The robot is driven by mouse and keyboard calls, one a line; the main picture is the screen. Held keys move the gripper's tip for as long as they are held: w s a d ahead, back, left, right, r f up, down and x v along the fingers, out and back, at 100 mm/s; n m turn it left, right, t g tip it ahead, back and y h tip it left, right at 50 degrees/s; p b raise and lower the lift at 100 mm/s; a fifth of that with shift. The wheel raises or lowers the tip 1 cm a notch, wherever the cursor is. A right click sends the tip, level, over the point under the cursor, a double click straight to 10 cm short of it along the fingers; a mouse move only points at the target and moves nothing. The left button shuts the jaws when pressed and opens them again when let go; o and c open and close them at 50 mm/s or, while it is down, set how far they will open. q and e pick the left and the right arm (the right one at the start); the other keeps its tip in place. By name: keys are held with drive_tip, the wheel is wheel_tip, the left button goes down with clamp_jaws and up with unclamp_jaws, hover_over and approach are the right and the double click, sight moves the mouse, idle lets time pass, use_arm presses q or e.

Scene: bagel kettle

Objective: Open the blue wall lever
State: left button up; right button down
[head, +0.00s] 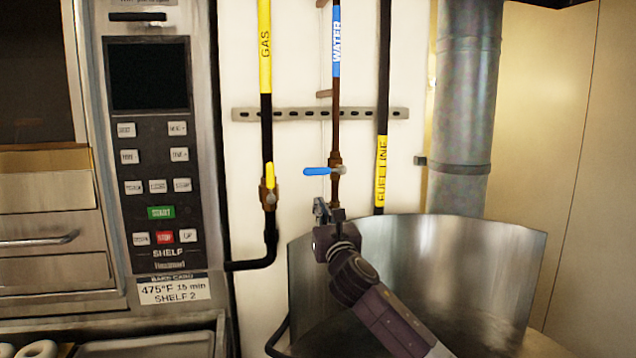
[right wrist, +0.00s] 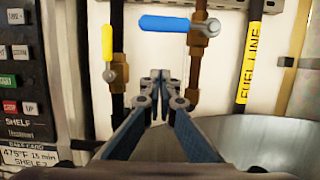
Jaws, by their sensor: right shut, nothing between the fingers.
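The blue wall lever (head: 318,171) lies level, pointing left from a brass valve (head: 336,164) on the pipe labelled WATER (head: 336,45). The lever also shows at the top of the right wrist view (right wrist: 165,24). My right gripper (head: 320,205) is shut and empty, just below the lever in the head view and apart from it. In the right wrist view its fingertips (right wrist: 160,76) meet below the lever. My left gripper is in neither view.
A yellow lever (head: 270,175) stands upright on the GAS pipe to the left. The FUEL LINE pipe (head: 382,160) runs at the right. A large metal kettle (head: 440,260) stands below the pipes. An oven control panel (head: 150,75) is at the left.

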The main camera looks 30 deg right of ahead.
sight(326, 171)
drive_tip(key=shift+w+d+r+p, duration=0.1)
drive_tip(key=shift+w+r+p, duration=0.35)
drive_tip(key=shift+r, duration=0.35)
drive_tip(key=shift+w+d+r+p, duration=0.1)
drive_tip(key=shift+w+r+p, duration=0.2)
drive_tip(key=shift+r+p, duration=0.4)
drive_tip(key=shift+w+d+r+p, duration=0.1)
drive_tip(key=shift+w+r+p, duration=0.25)
drive_tip(key=shift+r, duration=0.55)
drive_tip(key=shift+w+f, duration=0.1)
